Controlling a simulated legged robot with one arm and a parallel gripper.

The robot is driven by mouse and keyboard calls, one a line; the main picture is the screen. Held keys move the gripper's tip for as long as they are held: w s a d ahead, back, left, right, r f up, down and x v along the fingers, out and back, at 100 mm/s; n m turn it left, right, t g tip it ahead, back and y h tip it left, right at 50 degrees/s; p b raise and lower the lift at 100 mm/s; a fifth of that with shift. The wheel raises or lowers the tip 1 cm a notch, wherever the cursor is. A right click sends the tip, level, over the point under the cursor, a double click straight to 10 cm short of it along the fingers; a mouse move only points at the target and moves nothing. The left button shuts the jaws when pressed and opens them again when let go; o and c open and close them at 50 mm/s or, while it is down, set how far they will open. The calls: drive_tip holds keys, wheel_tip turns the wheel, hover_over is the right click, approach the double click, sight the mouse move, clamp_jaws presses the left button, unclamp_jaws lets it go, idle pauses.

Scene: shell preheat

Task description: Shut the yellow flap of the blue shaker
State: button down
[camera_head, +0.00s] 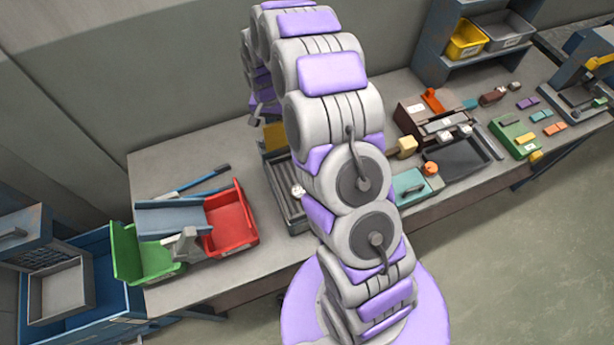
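A blue machine (572,62) stands at the far right end of the bench, cut off by the picture edge. A yellow part (599,63) shows on it. A second yellow panel (274,141) stands upright behind a grey ribbed bed (288,190) mid-bench, partly hidden by my arm. I cannot tell for sure which of these is the shaker's flap, nor how far it is open. My gripper (262,110) hangs above the back of the bench near the second panel, small and partly covered by my arm. Its fingers are not clear.
A green bin (140,258), a blue chute (172,220) and a red bin (232,218) sit on the left bench. A dark tray (458,157), a teal box (410,188) and a green block (514,138) lie to the right. A shelf (435,50) stands behind. Open floor lies in front.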

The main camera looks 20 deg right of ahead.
drive_tip(key=s+f+g, duration=0.1)
drive_tip(key=s+f, duration=0.2)
drive_tip(key=s, duration=0.3)
wheel_tip(320, 180, up, 12)
drive_tip(key=w+p, duration=0.1)
drive_tip(key=w, duration=0.1)
drive_tip(key=shift+f+t+p, duration=0.15)
drive_tip(key=shift+t+p, duration=0.15)
idle(1.1)
